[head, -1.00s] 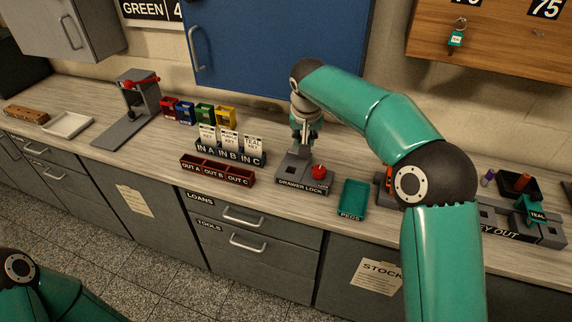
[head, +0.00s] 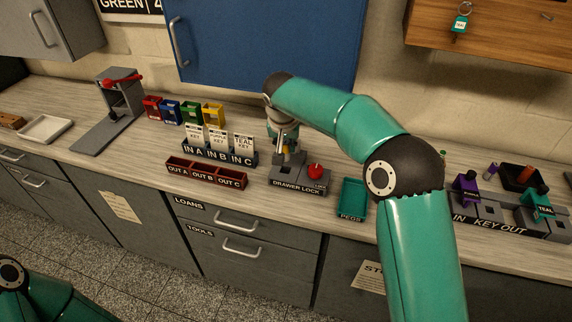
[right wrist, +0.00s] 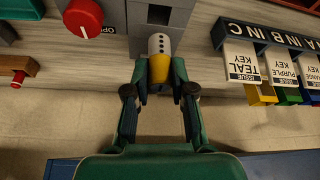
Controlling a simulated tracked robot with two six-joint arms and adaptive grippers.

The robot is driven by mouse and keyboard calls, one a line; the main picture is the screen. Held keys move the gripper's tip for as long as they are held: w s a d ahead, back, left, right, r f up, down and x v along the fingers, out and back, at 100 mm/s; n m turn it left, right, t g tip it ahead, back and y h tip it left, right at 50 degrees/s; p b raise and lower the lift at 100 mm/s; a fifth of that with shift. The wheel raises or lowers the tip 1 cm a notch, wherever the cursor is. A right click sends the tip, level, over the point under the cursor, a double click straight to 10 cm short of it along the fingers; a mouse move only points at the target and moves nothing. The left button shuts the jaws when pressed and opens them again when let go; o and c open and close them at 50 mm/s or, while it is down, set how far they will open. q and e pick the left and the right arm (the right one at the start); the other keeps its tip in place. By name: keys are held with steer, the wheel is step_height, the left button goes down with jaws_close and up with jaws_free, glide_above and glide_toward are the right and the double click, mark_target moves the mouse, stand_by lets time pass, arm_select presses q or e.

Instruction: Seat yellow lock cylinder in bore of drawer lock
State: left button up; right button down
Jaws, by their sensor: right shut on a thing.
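My right gripper (right wrist: 160,76) is shut on the yellow lock cylinder (right wrist: 160,58), which shows a silver body with a row of dark holes and a yellow end between the fingers. In the right wrist view the silver end points toward the grey drawer lock (right wrist: 171,15), beside a dark square opening in it. I cannot tell whether the tip has entered the bore. In the head view my right gripper (head: 284,136) is at the back of the drawer lock (head: 284,178), which has a red knob (head: 316,171). My left gripper is out of view.
A teal PEGS tray (head: 352,198) stands right of the lock. IN card holders (head: 219,153) and the red OUT tray (head: 206,174) stand to its left. The KEY OUT stand (head: 510,222) is far right. Bare counter lies left of the OUT tray.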

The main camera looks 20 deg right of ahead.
steer(key=shift+f, duration=3.2)
steer(key=c, duration=1)
jaws_free()
steer(key=v, duration=1.2)
steer(key=shift+s+b, duration=0.15)
steer(key=shift+b, duration=0.15)
